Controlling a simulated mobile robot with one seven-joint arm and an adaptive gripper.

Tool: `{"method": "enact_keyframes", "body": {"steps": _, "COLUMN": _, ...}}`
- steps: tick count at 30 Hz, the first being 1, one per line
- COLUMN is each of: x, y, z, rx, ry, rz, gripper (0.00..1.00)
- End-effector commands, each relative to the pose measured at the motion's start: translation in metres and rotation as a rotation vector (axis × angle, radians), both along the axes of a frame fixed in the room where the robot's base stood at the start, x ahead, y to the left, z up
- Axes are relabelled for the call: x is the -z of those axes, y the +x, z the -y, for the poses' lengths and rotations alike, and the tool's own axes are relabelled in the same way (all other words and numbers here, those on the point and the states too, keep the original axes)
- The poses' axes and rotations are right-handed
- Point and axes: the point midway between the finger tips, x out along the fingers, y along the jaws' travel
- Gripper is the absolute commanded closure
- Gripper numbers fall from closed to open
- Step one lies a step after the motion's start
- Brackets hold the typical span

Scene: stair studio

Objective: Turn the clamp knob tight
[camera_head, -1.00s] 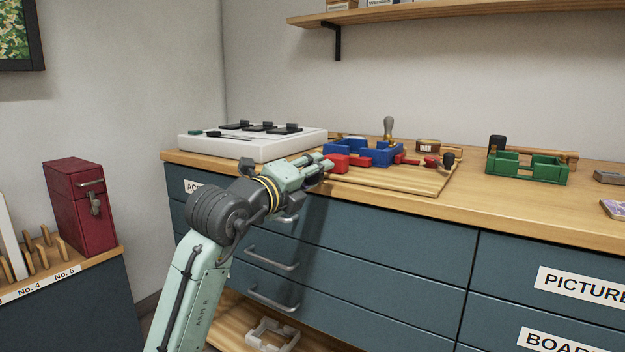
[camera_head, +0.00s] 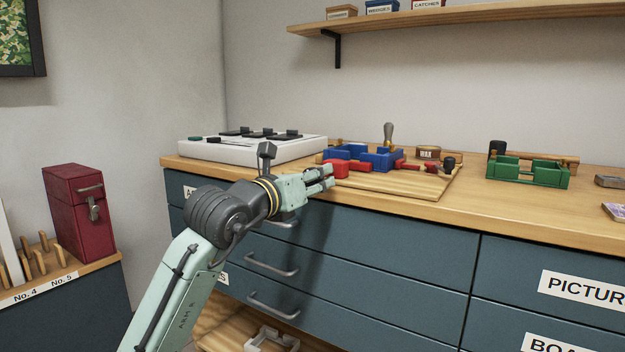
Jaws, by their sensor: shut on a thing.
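A red clamp (camera_head: 360,168) and a blue frame (camera_head: 374,158) sit together on a wooden board on the counter. Red parts (camera_head: 412,167) continue to the right of the frame, ending near a small black-headed piece (camera_head: 449,164). My gripper (camera_head: 326,178) is at the front left edge of the board, pointing right, just left of the red clamp. Its two fingers lie one above the other and are shut on the clamp knob. The knob is mostly hidden by the fingers, so its contact and tightness cannot be made out.
A white panel with black switches (camera_head: 250,149) stands behind my wrist. A green frame (camera_head: 528,170) stands to the right on the counter (camera_head: 480,205), with bare wood between. An upright tool with a rounded handle (camera_head: 389,133) stands behind the blue frame. Drawers with handles (camera_head: 272,265) lie below.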

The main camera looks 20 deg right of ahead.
Motion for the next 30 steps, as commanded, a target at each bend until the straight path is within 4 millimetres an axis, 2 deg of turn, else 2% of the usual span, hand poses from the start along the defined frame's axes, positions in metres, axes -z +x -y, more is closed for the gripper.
{"method": "enact_keyframes", "body": {"steps": 12, "x": 0.0002, "y": -0.0003, "z": 0.0004, "rx": 0.000, "ry": 0.114, "rz": 0.144, "gripper": 0.94}}
{"method": "enact_keyframes", "body": {"steps": 28, "x": 0.0003, "y": -0.0004, "z": 0.0004, "rx": 0.001, "ry": 0.128, "rz": 0.163, "gripper": 0.94}}
{"method": "enact_keyframes", "body": {"steps": 29, "x": 0.0003, "y": -0.0004, "z": 0.0004, "rx": 0.001, "ry": 0.128, "rz": 0.163, "gripper": 0.65}}
{"method": "enact_keyframes", "body": {"steps": 30, "x": 0.0003, "y": -0.0005, "z": 0.0005, "rx": 0.001, "ry": 0.128, "rz": 0.163, "gripper": 0.62}}
